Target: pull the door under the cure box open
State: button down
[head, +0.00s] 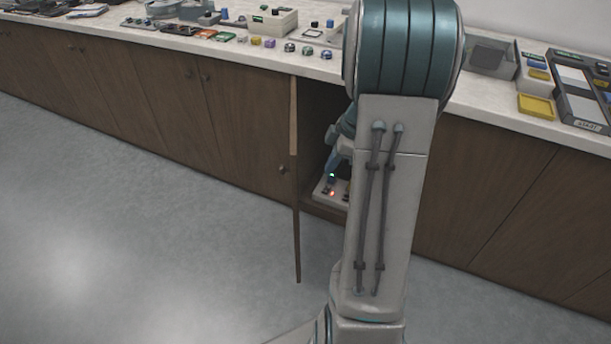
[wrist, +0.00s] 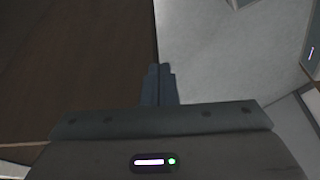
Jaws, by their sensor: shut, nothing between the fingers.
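The cabinet door (head: 294,190) stands swung out from the bench front and shows nearly edge-on in the head view. Its round knob (head: 282,170) is on the left-facing side. To its right the dark cabinet opening (head: 318,105) shows, partly hidden by my arm. In the wrist view my gripper (wrist: 158,70) is shut and empty, its fingertips beside the edge of a dark brown wooden panel (wrist: 75,60). I cannot tell whether they touch it. In the head view my arm hides most of the gripper. I cannot tell which item is the cure box.
A pale item with a small red light (head: 328,190) shows low in the opening. The light worktop (head: 240,50) carries several small parts, a grey box (head: 492,55) and a yellow tray (head: 536,106). Closed doors line the bench front. The grey floor (head: 150,220) at left is clear.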

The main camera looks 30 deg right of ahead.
jog(key=w+a+f, duration=0.3)
jog(key=a+f, duration=0.2)
jog(key=f, duration=0.4)
jog(key=shift+w+f+n, duration=0.25)
jog(key=shift+w+n, duration=0.1)
jog(key=shift+n, duration=0.05)
jog(key=shift+a, duration=0.15)
